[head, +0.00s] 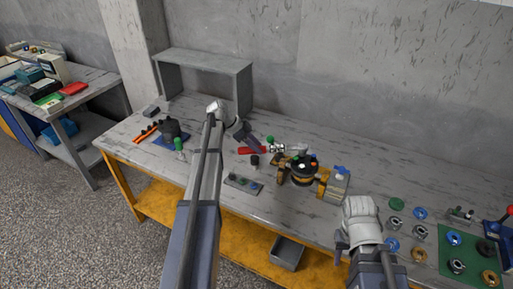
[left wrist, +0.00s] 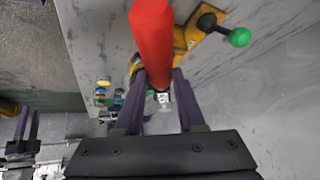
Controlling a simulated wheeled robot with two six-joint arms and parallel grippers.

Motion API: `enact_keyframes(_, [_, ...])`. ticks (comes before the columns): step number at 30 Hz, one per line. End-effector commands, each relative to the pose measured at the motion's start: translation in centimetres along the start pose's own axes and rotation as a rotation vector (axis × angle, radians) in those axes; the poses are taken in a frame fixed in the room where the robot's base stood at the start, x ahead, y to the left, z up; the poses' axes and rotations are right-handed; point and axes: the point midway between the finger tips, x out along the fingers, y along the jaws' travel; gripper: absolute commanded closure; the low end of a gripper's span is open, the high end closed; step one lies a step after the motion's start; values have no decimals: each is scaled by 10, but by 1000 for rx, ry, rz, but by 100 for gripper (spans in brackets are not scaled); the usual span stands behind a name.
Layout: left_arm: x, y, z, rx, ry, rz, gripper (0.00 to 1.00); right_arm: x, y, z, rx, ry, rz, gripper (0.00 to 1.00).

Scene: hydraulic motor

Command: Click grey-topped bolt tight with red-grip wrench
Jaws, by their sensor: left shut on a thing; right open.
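The red-grip wrench (head: 246,151) is held by my left gripper (head: 256,148) above the table, its silver head pointing right toward the motor. In the left wrist view the red grip (left wrist: 152,40) passes between the two purple fingers, with silver metal visible beyond them. The yellow and black hydraulic motor (head: 303,171) stands to the right of the gripper. The grey-topped bolt cannot be made out clearly; the wrench head is close to the motor's top, and contact cannot be told. My right gripper (head: 341,243) is open near the table's front edge, right of the motor.
A small tray (head: 243,183) lies in front of the motor. Several rings and fittings and a green mat (head: 450,257) are at the right. A grey shelf (head: 205,62) stands at the back. A green-knobbed tool (head: 179,147) is at the left.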

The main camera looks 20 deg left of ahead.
Motion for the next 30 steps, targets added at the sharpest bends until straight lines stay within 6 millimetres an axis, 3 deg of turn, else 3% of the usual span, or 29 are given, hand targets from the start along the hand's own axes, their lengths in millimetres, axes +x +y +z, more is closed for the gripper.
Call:
enact_keyframes(9, [0,-13,0,45,-1,25,100,-1,0,0,0,0,0,56])
enact_keyframes(30, [0,-14,1,55,-2,32,100,-1,0,0,0,0,0,56])
